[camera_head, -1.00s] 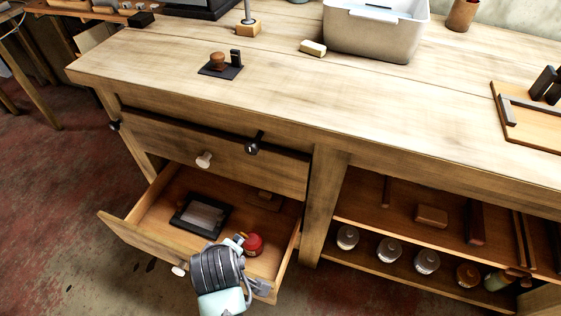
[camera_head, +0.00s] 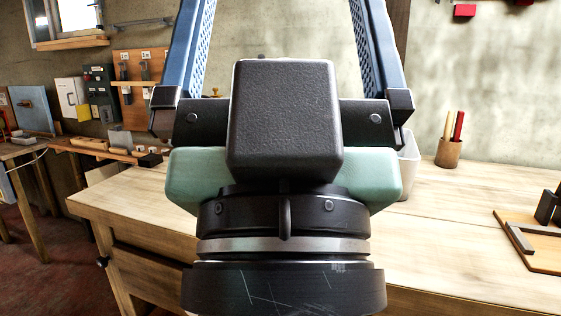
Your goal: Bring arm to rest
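My gripper (camera_head: 278,25) is raised close in front of the camera, pointing up, and fills the middle of the view. Its two blue fingers stand wide apart, with only the wall seen between them. Their tips run out of the top of the picture. The dark and pale green gripper body hides the middle of the workbench (camera_head: 130,205) and most of the grey tub (camera_head: 408,165). The open lower drawer is not in view now.
A cup with pencils (camera_head: 448,152) and a wooden board with dark pieces (camera_head: 530,245) are on the bench at right. A side bench with tools (camera_head: 105,150) stands at left, below a wall tool board (camera_head: 140,75). A window (camera_head: 68,20) is at upper left.

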